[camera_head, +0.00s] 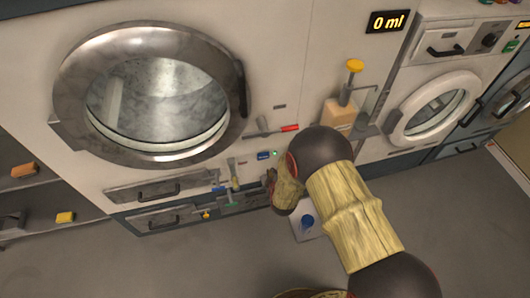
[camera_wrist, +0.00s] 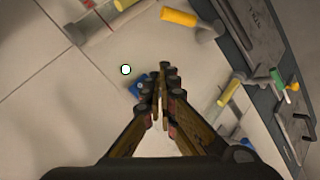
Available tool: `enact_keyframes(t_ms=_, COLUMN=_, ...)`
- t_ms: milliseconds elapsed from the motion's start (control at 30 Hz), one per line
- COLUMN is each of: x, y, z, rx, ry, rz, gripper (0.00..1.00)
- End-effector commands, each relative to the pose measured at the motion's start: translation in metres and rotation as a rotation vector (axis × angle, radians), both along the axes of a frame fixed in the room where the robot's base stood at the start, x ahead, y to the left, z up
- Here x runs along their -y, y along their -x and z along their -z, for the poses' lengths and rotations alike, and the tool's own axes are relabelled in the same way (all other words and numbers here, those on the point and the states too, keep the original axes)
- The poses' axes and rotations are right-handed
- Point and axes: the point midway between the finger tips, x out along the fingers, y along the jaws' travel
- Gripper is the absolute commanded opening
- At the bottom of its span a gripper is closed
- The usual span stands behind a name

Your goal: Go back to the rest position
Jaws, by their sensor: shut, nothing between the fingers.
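My gripper (camera_wrist: 163,78) is in the middle of the wrist view with its fingers together and nothing between them. In the head view my arm comes in from the lower right and bends down at a dark joint. My gripper (camera_head: 271,178) is partly hidden there, close to the lower front of the large machine. A blue object (camera_wrist: 138,85) shows just behind the fingertips in the wrist view; whether they touch it I cannot tell.
A large machine with a round glass door (camera_head: 160,95) fills the left. A smaller round-door machine (camera_head: 432,108) stands right. A blue cup-like object (camera_head: 307,221) sits low beside my arm. Floor (camera_head: 230,265) is clear in front.

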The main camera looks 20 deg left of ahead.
Motion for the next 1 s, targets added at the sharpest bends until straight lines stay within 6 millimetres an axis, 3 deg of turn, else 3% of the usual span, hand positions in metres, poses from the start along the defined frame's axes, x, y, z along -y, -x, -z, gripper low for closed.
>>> enact_keyframes(t_ms=300, x=0.0, y=0.0, z=0.001, rx=-0.011, ry=-0.018, rz=0.015, gripper=0.0)
enact_keyframes(t_ms=367, x=0.002, y=0.006, z=0.008, rx=-0.058, ry=-0.035, rz=0.041, gripper=0.0)
enact_keyframes(t_ms=467, x=0.011, y=0.031, z=0.034, rx=-0.203, ry=-0.048, rz=0.097, gripper=0.0)
enact_keyframes(t_ms=567, x=0.031, y=0.075, z=0.064, rx=-0.394, ry=-0.031, rz=0.172, gripper=0.0)
enact_keyframes(t_ms=633, x=0.041, y=0.102, z=0.066, rx=-0.518, ry=-0.022, rz=0.233, gripper=0.0)
enact_keyframes(t_ms=767, x=0.061, y=0.136, z=0.033, rx=-0.701, ry=-0.015, rz=0.364, gripper=0.0)
enact_keyframes(t_ms=1000, x=0.118, y=0.172, z=-0.088, rx=-0.908, ry=-0.04, rz=0.64, gripper=0.0)
